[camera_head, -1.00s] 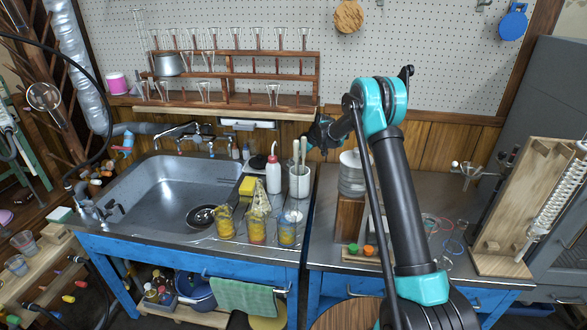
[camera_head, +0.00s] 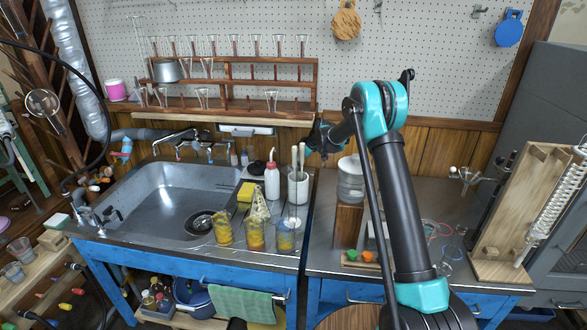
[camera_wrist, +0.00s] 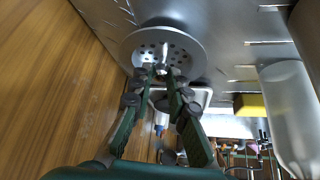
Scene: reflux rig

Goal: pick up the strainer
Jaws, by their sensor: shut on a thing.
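The strainer (camera_wrist: 188,48) is a round grey metal disc with holes and a small raised middle, at the top centre of the wrist view. My gripper (camera_wrist: 163,72) has its two dark green fingers closed together at the near side of the disc, gripping the strainer near its middle. Whether the disc is clear of the steel surface behind it, I cannot tell. In the head view my gripper (camera_head: 316,141) is near the wooden wall, behind the white utensil pot; its fingertips and the strainer are not clear there.
The white utensil pot (camera_head: 298,188), a white bottle with a red cap (camera_head: 272,181) and a yellow sponge (camera_head: 246,192) stand close by. Several beakers with yellow contents (camera_head: 255,236) stand in front. The sink (camera_head: 165,200) is left; a wooden glass rack (camera_head: 225,83) hangs above.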

